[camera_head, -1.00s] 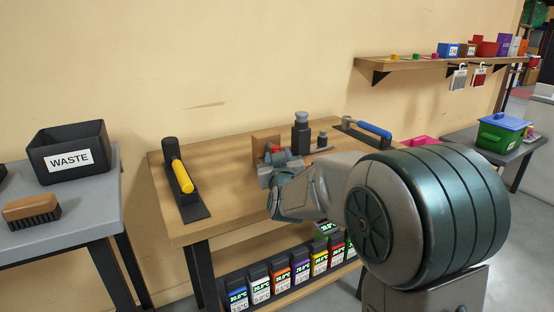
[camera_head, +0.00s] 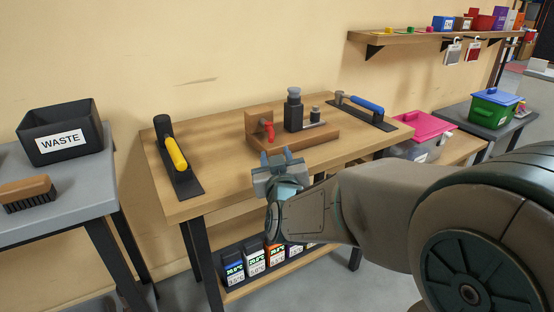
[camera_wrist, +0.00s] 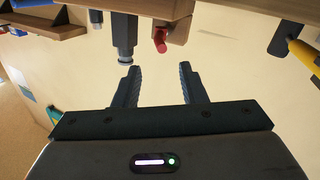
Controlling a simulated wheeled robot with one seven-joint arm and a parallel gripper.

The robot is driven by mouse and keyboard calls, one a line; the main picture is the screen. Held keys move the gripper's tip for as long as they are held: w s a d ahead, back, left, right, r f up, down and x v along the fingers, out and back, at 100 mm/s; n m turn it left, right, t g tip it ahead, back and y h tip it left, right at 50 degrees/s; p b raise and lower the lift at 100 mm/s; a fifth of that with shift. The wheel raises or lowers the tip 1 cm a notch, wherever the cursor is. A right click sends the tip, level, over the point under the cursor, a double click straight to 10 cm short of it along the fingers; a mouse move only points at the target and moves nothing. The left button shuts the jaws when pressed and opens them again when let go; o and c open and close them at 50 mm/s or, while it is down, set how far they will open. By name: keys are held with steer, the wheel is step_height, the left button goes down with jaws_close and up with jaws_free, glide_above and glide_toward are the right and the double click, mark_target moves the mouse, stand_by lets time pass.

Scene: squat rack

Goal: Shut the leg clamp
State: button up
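A wooden fixture (camera_head: 312,138) sits in the middle of the workbench, with a red handle (camera_head: 268,129) on its upright block and a dark grey post (camera_head: 293,112) beside it. A black-based tool with a yellow handle (camera_head: 176,152) lies at the left, and one with a blue handle (camera_head: 366,104) at the back right. No label shows which of these is the leg clamp. My gripper (camera_head: 277,156) is open and empty, in front of the fixture. In the wrist view, the red handle (camera_wrist: 160,40) and post (camera_wrist: 125,38) appear upside down beyond my fingertips (camera_wrist: 159,68).
The wooden workbench (camera_head: 215,135) has bare top between the tools. Several labelled containers (camera_head: 255,262) stand on its lower shelf. A waste bin (camera_head: 60,140) and brush (camera_head: 26,192) are on the left table. A pink-lidded box (camera_head: 422,128) is right of the bench.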

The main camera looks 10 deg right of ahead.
steer(key=shift+s, duration=0.95)
steer(key=shift+c, duration=0.4)
